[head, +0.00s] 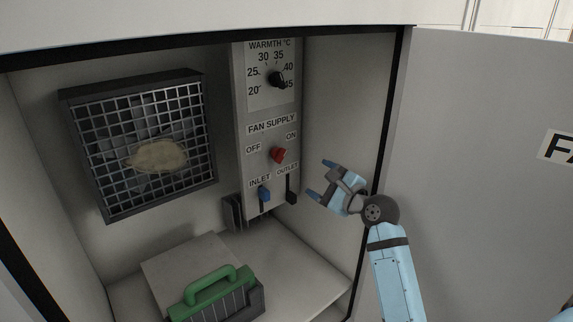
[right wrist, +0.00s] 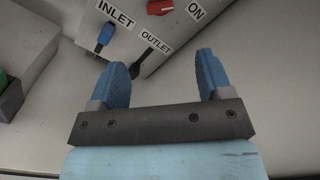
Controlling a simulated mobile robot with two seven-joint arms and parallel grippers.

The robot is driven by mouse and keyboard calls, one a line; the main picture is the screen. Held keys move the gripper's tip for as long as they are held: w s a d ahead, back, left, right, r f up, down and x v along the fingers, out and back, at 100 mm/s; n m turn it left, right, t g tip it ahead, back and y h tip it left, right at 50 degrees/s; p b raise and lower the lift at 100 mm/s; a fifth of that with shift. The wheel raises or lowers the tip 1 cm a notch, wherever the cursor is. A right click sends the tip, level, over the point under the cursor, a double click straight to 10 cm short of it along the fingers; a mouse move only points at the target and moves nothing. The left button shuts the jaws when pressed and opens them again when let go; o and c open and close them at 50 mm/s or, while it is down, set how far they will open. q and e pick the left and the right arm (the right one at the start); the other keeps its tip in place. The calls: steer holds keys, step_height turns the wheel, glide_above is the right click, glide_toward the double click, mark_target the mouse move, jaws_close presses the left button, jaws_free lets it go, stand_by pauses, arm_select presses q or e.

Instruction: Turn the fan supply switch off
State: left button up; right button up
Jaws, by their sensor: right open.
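The fan supply switch is a red knob (head: 278,155) on the grey control panel (head: 268,190), between the OFF label at its left and the ON label at its upper right. Its handle appears angled toward ON. It also shows at the top edge of the right wrist view (right wrist: 160,7), partly cut off. My right gripper (head: 318,178) is open and empty, to the right of and slightly below the knob, apart from it. Its blue fingers (right wrist: 161,62) are spread below the panel's lower end in the right wrist view. My left gripper is not in view.
A black warmth dial (head: 276,79) is above. A meshed fan (head: 145,145) is at left, a green-handled block (head: 215,295) below. The open door (head: 480,190) stands at right.

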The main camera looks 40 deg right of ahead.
mark_target(283, 157)
steer(key=w, duration=0.9)
steer(key=w+a+p, duration=0.1)
steer(key=w, duration=0.3)
steer(key=shift+w, duration=0.3)
steer(key=shift+a+r, duration=0.1)
steer(key=c, duration=0.9)
